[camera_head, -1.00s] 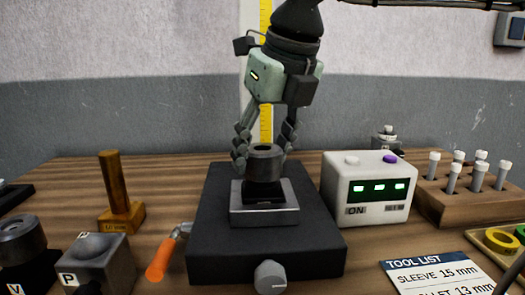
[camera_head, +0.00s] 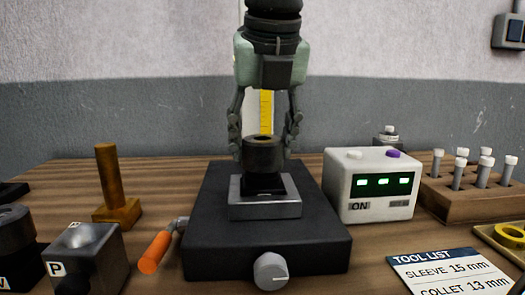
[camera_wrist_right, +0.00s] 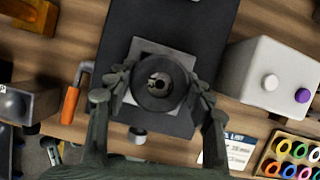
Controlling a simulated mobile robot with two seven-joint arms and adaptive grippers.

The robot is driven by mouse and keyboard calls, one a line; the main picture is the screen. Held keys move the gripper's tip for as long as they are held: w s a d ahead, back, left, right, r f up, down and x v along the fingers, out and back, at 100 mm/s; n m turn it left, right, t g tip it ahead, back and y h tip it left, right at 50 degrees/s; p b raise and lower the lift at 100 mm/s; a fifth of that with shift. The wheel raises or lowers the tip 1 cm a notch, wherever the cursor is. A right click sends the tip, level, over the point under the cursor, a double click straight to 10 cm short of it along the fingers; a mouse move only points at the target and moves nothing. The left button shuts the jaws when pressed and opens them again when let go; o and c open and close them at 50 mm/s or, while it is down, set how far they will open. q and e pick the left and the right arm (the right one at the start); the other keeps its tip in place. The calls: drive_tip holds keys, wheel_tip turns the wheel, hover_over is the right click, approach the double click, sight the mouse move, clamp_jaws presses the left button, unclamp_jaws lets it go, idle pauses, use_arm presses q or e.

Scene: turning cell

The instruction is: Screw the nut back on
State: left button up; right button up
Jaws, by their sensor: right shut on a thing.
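The nut (camera_head: 264,154) is a dark round ring with a central hole. It sits upright on top of a black holder (camera_head: 264,184) in a grey square block on a black base. My right gripper (camera_head: 263,146) comes straight down from above and is shut on the nut, one finger on each side. In the right wrist view the nut (camera_wrist_right: 160,97) shows from above, between the fingertips of the gripper (camera_wrist_right: 160,84). The thread under the nut is hidden. My left gripper is in neither view.
The black base (camera_head: 215,245) has a grey knob (camera_head: 271,272) in front and an orange-handled lever (camera_head: 155,252) at its left. A white control box (camera_head: 370,190) stands close on the right, with a wooden rack (camera_head: 450,195) beyond. A wooden post (camera_head: 108,175) stands at left.

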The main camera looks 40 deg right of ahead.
drive_tip(key=m+h+b, duration=0.1)
drive_tip(key=m, duration=0.2)
drive_tip(key=shift+f+g+b, duration=0.1)
drive_tip(key=shift+g+b, duration=0.2)
drive_tip(key=shift+m, duration=0.4)
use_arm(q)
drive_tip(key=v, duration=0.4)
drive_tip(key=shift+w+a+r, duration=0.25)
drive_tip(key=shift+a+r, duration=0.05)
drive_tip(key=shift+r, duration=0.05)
use_arm(e)
drive_tip(key=shift+m, duration=0.4)
drive_tip(key=shift+h, duration=0.3)
